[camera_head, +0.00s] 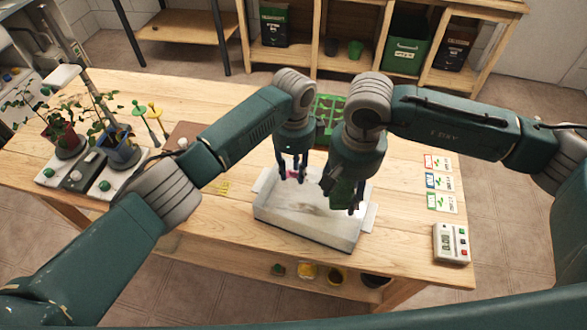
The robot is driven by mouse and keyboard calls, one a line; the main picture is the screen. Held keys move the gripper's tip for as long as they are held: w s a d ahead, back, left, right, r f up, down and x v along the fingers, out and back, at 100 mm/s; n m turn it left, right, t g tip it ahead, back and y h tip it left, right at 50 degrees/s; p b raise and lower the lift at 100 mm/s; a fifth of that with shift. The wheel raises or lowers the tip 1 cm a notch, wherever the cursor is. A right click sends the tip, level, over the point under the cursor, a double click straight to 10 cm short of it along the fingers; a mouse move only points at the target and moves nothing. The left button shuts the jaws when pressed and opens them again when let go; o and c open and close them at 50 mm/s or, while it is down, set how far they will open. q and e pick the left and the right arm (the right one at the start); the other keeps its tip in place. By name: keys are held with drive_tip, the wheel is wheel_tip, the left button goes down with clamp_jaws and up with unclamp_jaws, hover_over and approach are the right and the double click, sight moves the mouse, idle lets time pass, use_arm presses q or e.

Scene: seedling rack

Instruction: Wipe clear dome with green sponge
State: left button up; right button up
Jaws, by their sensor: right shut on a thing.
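The clear dome (300,222) is a pale, whitish see-through box on the table, below both grippers. My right gripper (342,198) is shut on the green sponge (342,190), held at the right part of the dome; whether it touches the top I cannot tell. My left gripper (291,178) points down over the back left part of the dome, its fingers apart. A small pink patch (293,174) shows by its fingertips. My wrists hide part of the dome's back side.
A green seedling tray (326,108) lies behind the dome. Potted plants (66,140) stand on a station at the left. Label cards (438,182) and a small meter (451,243) lie at the right.

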use_arm(q)
wheel_tip(320, 180, up, 12)
idle(0.6)
idle(0.5)
